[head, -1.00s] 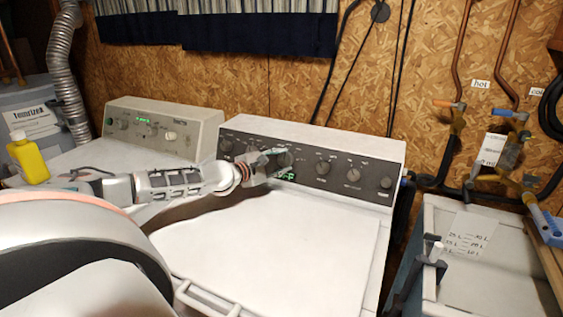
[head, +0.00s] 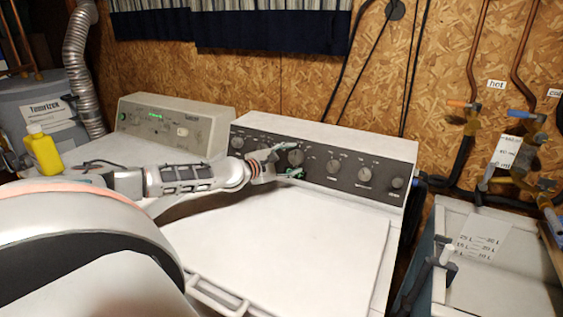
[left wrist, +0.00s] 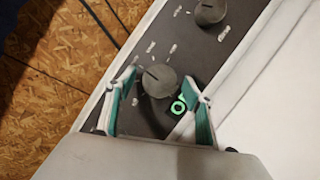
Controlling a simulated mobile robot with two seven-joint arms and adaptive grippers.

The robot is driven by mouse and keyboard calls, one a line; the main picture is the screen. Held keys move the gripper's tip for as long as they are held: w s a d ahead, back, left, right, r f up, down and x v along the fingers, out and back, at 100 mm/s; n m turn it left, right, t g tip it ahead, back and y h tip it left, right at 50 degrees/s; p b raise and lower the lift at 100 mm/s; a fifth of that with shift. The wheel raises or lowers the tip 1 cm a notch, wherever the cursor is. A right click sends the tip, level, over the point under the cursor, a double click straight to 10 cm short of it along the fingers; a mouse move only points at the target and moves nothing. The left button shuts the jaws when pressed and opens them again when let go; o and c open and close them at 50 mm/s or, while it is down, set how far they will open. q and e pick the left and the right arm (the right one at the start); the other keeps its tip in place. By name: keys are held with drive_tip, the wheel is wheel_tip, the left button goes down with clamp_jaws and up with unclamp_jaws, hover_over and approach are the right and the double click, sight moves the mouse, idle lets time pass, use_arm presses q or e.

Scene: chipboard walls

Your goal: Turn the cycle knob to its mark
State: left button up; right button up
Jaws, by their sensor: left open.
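The dark round knob (head: 296,157) on the dark control panel of the front white machine is taken to be the cycle knob; its label cannot be read. In the left wrist view the knob (left wrist: 159,82) has a pale pointer line towards the upper left. A bright green ring (left wrist: 178,105) shows on the panel beside it. My left gripper (head: 289,160) is open at the panel. In the left wrist view its green-lined fingers (left wrist: 165,85) stand on either side of the knob, with gaps visible. My right gripper is not in view.
Other knobs sit along the panel, one (left wrist: 210,11) near this one. The machine's white top (head: 285,235) is clear. A second machine (head: 175,127) and a yellow bottle (head: 44,153) are at left. A tub (head: 500,280) and pipes (head: 474,60) are at right.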

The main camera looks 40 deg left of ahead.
use_arm(q)
drive_tip(key=s+r, duration=0.2)
drive_tip(key=s, duration=0.9)
drive_tip(key=shift+s, duration=0.25)
idle(0.3)
drive_tip(key=shift+r, duration=0.1)
idle(0.3)
